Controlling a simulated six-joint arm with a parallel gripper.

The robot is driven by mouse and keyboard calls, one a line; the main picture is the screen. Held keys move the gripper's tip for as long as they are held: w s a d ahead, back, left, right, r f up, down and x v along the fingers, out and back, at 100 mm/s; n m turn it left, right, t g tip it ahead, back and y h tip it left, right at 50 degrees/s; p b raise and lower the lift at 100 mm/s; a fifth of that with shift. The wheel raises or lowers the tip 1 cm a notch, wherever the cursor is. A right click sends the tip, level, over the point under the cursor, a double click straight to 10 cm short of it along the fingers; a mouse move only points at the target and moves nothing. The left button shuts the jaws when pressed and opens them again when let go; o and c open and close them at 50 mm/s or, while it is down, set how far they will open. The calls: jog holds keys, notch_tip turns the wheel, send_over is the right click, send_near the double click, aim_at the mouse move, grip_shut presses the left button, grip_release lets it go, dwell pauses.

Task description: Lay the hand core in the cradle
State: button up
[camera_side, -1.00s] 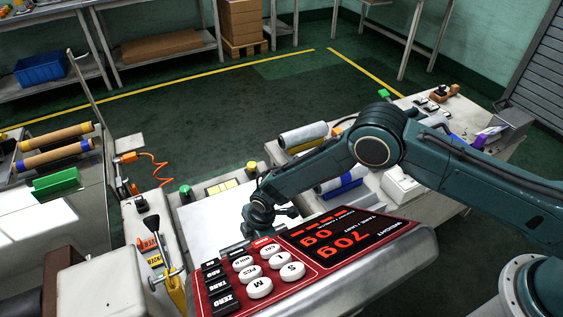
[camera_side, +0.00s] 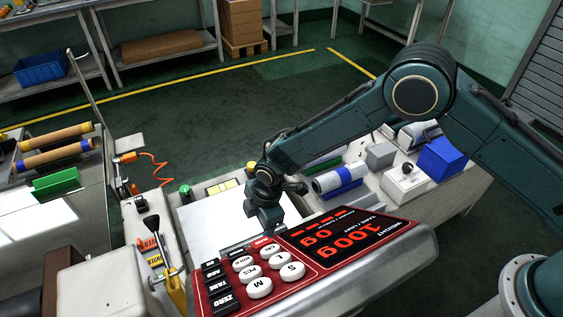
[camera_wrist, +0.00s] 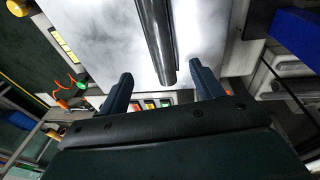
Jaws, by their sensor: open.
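A long dark cylinder (camera_wrist: 153,35), which looks like the hand core, shows in the wrist view over a pale flat surface (camera_wrist: 100,40). Its near end lies between the fingers of my gripper (camera_wrist: 156,76), which are open with a gap on each side. I cannot tell whether the cylinder rests on the surface or above it. In the side view my gripper (camera_side: 268,213) points down over the white surface (camera_side: 215,225), behind the scale display, and the cylinder is hidden there. I cannot make out the cradle for certain; a white roll (camera_side: 333,181) sits over a blue support to the right.
The red scale panel (camera_side: 310,250) stands in front and reads 100g and 0g. A blue box (camera_side: 441,162) and a white box (camera_side: 404,183) stand on the right bench. Green and yellow buttons line the back.

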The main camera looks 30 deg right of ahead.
jog(key=shift+s+d+r, duration=0.15)
jog(key=shift+r, duration=0.8)
jog(key=shift+s+d+r, duration=0.1)
jog(key=shift+r, duration=0.8)
jog(key=shift+r, duration=0.1)
jog(key=s+d+r+m+t, duration=0.1)
jog(key=s+d+r+m, duration=0.15)
jog(key=d+r, duration=0.5)
jog(key=s+d+r+m, duration=0.1)
jog(key=d+r+m, duration=0.25)
jog(key=r, duration=0.65)
jog(key=s+d+r+m+t, duration=0.1)
jog(key=d+r+m, duration=0.1)
jog(key=d+r, duration=0.5)
jog(key=s+d+r+m, duration=0.5)
jog(key=s+d+r, duration=0.3)
jog(key=s, duration=0.2)
jog(key=s+d+m+t, duration=0.1)
jog(key=s+d+m, duration=0.1)
jog(key=s, duration=0.5)
jog(key=s+d+m+t+h, duration=0.1)
jog(key=s+d+m, duration=0.2)
jog(key=s, duration=0.4)
jog(key=shift+s+d+r, duration=0.2)
jog(key=shift+d+r, duration=0.15)
jog(key=shift+d, duration=0.2)
